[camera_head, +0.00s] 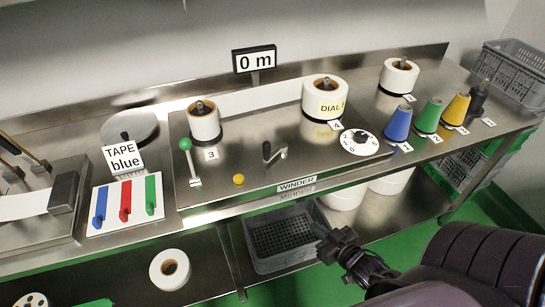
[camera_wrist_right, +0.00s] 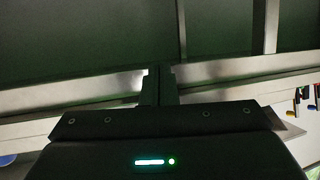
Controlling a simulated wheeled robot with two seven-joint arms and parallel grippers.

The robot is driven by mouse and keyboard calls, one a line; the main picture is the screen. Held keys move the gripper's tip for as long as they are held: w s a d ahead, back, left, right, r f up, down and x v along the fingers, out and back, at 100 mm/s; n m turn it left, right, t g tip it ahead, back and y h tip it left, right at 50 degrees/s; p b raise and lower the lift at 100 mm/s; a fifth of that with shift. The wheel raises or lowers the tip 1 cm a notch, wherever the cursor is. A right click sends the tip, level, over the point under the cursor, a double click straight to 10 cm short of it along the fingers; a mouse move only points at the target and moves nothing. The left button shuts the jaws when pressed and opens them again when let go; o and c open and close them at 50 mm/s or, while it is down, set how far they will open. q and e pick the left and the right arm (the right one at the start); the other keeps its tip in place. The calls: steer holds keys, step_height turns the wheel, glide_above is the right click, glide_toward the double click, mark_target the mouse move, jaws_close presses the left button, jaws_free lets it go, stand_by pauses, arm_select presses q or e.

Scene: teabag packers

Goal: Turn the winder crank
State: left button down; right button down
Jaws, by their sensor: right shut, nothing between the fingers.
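The winder crank (camera_head: 275,153) stands on the steel winder panel, above the label WINDER (camera_head: 297,184). It is small, with a dark upright grip at the left and a metal arm running right. My right gripper (camera_head: 328,242) is in front of the bench edge, below and to the right of the crank and clear of it. Its fingers are shut and empty; they also show together in the right wrist view (camera_wrist_right: 159,86). The wrist view does not clearly show the crank. My left gripper is in neither view.
A green-knobbed lever (camera_head: 190,163) and a yellow button (camera_head: 239,180) sit left of the crank. A numbered dial (camera_head: 360,142) is to its right. White rolls (camera_head: 204,124) (camera_head: 325,92) stand behind. The display (camera_head: 255,60) reads 0 m. A grey crate (camera_head: 283,262) is under the bench.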

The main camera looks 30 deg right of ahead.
step_height(320, 180, up, 17)
steer(key=w+a+n+t+y, duration=0.2)
steer(key=t+y, duration=0.1)
steer(key=t, duration=0.1)
steer(key=p, duration=0.4)
glide_toward(268, 153)
steer(key=w, duration=0.5)
steer(key=shift+w+a+r, duration=0.2)
steer(key=shift+a+r, duration=0.05)
steer(key=shift+r, duration=0.05)
steer(key=shift+w+a+f, duration=0.15)
steer(key=shift+w, duration=0.5)
steer(key=shift+w+a+h, duration=0.1)
steer(key=shift+a+h, duration=0.05)
steer(key=shift+h, duration=0.25)
